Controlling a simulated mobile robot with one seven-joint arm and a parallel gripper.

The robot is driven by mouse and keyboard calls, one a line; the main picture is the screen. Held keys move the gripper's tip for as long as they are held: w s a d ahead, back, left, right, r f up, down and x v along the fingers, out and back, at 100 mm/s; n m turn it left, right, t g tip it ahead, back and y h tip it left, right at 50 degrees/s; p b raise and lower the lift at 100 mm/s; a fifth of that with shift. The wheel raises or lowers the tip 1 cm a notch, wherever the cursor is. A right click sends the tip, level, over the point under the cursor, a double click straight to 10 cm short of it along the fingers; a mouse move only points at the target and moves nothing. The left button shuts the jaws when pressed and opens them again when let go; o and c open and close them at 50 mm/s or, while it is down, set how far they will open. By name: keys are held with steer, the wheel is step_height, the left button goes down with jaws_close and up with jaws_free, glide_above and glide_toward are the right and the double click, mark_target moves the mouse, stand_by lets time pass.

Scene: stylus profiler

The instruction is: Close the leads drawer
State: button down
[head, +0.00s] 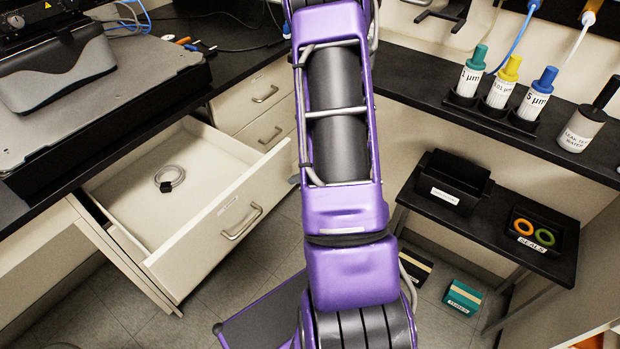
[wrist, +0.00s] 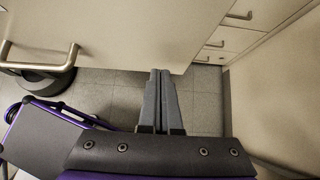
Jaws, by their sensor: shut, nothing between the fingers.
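The leads drawer (head: 197,225) stands pulled out under the black bench at the left of the head view, with a coiled grey lead (head: 169,178) inside. Its front has a label and a bar handle (head: 242,221). In the wrist view a pale drawer front (wrist: 130,30) fills the upper part, with a bar handle (wrist: 40,62) at the left. My gripper (wrist: 159,72) is shut and empty, its fingertips by the lower edge of that front; I cannot tell whether they touch. In the head view my purple arm hides the gripper.
Two closed drawers (head: 250,95) sit right of the open one. A profiler on a grey slab (head: 90,100) stands on the bench. At the right are labelled bottles (head: 503,82), a side table with a black bin (head: 452,180) and a seals tray (head: 545,225). Tiled floor shows below.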

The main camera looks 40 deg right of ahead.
steer(key=shift+w+a, duration=0.2)
steer(key=shift+w, duration=0.4)
steer(key=shift+w+a, duration=0.2)
steer(key=shift+w, duration=0.35)
